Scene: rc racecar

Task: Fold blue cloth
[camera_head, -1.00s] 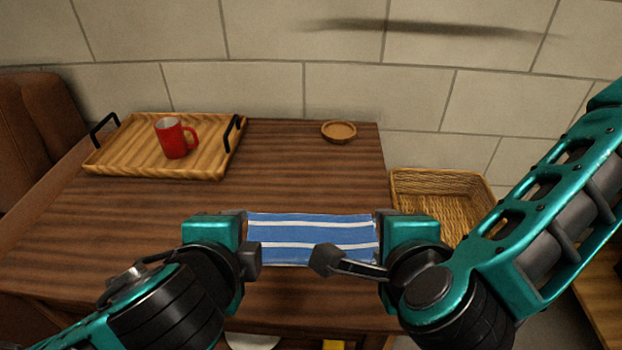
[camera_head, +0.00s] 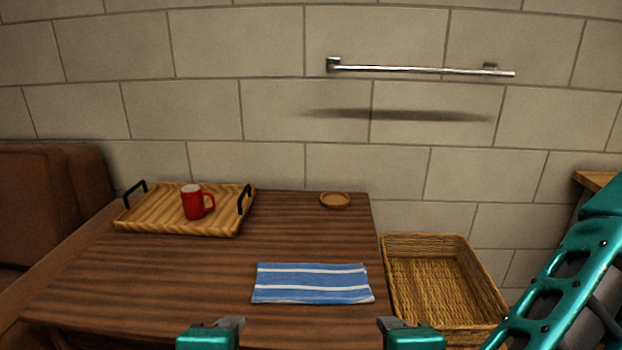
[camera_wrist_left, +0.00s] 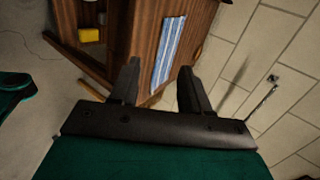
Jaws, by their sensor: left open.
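The blue cloth (camera_head: 312,283) with white stripes lies flat on the brown wooden table (camera_head: 180,275), near its front right. It forms a neat rectangle, and its right edge looks slightly layered. It also shows in the left wrist view (camera_wrist_left: 168,52), beyond the fingers. My left gripper (camera_wrist_left: 160,66) is open and empty, with its fingers spread apart. In the head view my left gripper (camera_head: 232,325) is at the bottom edge, nearer me than the cloth and apart from it. My right gripper (camera_head: 390,325) is also at the bottom edge, mostly cut off, so its jaws cannot be judged.
A wooden tray (camera_head: 150,219) with black handles holds a red mug (camera_head: 194,203) at the back left. A small brown dish (camera_head: 335,200) sits at the back edge. A wicker basket (camera_head: 435,285) stands right of the table. A metal bar (camera_head: 420,69) is on the wall.

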